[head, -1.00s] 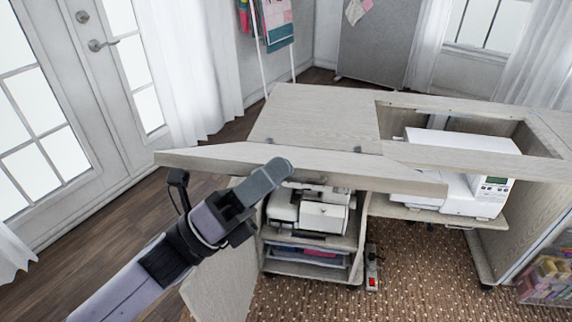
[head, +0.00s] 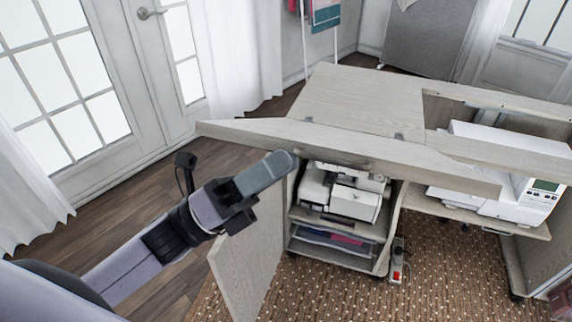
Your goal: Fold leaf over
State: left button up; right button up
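The leaf (head: 352,147) is a long pale wood-grain panel along the near side of the sewing cabinet's top (head: 365,100). It stands tilted up, with its broad face turned partly towards me, and small hinges show behind its upper edge. My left gripper (head: 268,172) is in front of the leaf, left of its middle, with its grey fingertip at the leaf's lower edge in the picture. I cannot tell whether it touches the leaf, nor whether its fingers are apart, as they overlap in this view. My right gripper is out of view.
A white sewing machine (head: 507,180) sits in the cabinet's opening at the right. A serger (head: 340,195) stands on a shelf below the leaf. An open cabinet door (head: 247,262) hangs below my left gripper. A power strip (head: 397,262) lies on the brown carpet.

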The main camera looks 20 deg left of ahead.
pick_arm(q)
jog(key=b+v, duration=0.3)
jog(key=v, duration=0.3)
jog(key=shift+s+a+b, duration=0.2)
jog(key=shift+s+b, duration=0.1)
jog(key=shift+s, duration=0.1)
jog(key=shift+f, duration=0.1)
dwell(0.7)
